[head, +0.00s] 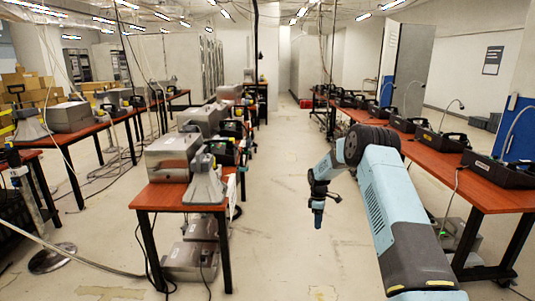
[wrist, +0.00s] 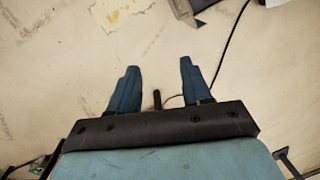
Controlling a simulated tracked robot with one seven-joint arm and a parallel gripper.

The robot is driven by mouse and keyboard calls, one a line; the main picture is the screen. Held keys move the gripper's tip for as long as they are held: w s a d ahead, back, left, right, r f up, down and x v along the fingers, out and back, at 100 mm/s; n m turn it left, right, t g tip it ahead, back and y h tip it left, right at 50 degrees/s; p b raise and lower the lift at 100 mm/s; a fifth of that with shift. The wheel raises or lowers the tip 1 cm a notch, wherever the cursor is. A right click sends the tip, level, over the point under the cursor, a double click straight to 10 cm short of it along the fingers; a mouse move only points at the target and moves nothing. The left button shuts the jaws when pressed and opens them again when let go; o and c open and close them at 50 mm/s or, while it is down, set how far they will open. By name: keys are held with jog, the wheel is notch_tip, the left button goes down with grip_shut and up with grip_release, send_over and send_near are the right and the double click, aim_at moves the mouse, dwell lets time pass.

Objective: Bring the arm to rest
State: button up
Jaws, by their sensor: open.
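My arm reaches forward from the lower right in the head view, bends at a dark joint and hangs down at its end. My gripper (head: 318,216) points down over the open floor of the aisle, between the table rows. In the wrist view my gripper (wrist: 157,85) shows two blue fingers set well apart. Nothing is between them but bare floor below, with a thin cable showing there. My gripper is open and empty and touches nothing that I can see.
A red-brown table (head: 478,190) with several black paging phones stands close on the right of my arm. Another table (head: 168,197) with grey metal boxes and a horn speaker (head: 206,186) stands left. The aisle floor (head: 287,170) between is clear. Cables lie on the left floor.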

jog(key=s+r+m+t, duration=0.15)
jog(key=s+r, duration=0.25)
jog(key=r, duration=0.7)
jog(key=s+r+m, duration=0.2)
jog(key=s+r, duration=0.1)
jog(key=r, duration=0.8)
jog(key=s+r+m+t, duration=0.2)
jog(key=s+r+m, duration=0.1)
jog(key=s+r, duration=1.1)
jog(key=s+r+m+t, duration=0.1)
jog(key=s+r+m, duration=0.1)
jog(key=s+r, duration=0.5)
jog(key=s+r+m+t, duration=0.1)
jog(key=s+r+m, duration=0.1)
jog(key=s, duration=0.9)
jog(key=s+f+m+t, duration=0.1)
jog(key=s+f+m, duration=0.1)
jog(key=s, duration=1.5)
jog(key=shift+d+m+t+y, duration=0.3)
jog(key=shift+m+t, duration=0.05)
jog(key=shift+m, duration=0.5)
jog(key=shift+c, duration=0.6)
